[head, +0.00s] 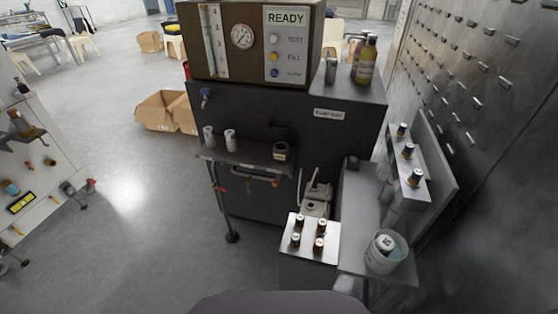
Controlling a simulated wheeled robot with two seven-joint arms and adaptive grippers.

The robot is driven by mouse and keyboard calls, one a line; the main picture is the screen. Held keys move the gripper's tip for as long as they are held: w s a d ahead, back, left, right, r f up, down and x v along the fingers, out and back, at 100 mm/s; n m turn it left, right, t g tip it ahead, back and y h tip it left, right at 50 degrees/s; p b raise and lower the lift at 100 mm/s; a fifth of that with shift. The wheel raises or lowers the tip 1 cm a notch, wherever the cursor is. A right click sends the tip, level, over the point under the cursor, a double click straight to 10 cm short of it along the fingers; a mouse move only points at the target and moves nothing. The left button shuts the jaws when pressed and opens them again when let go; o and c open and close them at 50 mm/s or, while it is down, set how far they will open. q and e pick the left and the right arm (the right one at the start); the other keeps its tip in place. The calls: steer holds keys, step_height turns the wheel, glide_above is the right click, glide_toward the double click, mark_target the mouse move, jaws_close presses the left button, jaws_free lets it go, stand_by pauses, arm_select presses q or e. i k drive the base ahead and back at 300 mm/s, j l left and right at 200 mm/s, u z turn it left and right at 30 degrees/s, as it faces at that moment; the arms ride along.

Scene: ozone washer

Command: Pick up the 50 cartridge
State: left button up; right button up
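I cannot pick out the 50 cartridge with certainty, as most labels are too small to read. Three dark-capped cartridges stand in a row on a narrow raised shelf at right: a far one (402,130), a middle one (408,151) and a near one (416,177). Several small dark and orange cartridges, one of them at the front right (319,244), stand upright on a white plate (309,256). A pale round container (383,263) at the lower right holds a dark item (386,242) with a light, number-like mark. Neither of my grippers is in view.
A dark machine (240,120) with a READY panel (288,17) stands in the middle. A grey side shelf (360,215) adjoins the metal wall (480,100).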

mark_target(230, 137)
steer(key=j+z, duration=0.2)
steer(key=j, duration=0.4)
steer(key=j+z, duration=0.15)
steer(key=j, duration=0.5)
steer(key=j+z, duration=0.2)
steer(key=j, duration=0.4)
steer(key=j+z, duration=0.2)
steer(key=j, duration=0.4)
steer(key=k+j+z, duration=0.2)
steer(key=j, duration=0.4)
steer(key=k+j+z, duration=0.15)
steer(key=j, duration=0.45)
steer(key=k+j+z, duration=0.2)
steer(key=j, duration=0.35)
steer(key=k+j+z, duration=0.2)
steer(key=j, duration=0.35)
steer(key=i, duration=0.05)
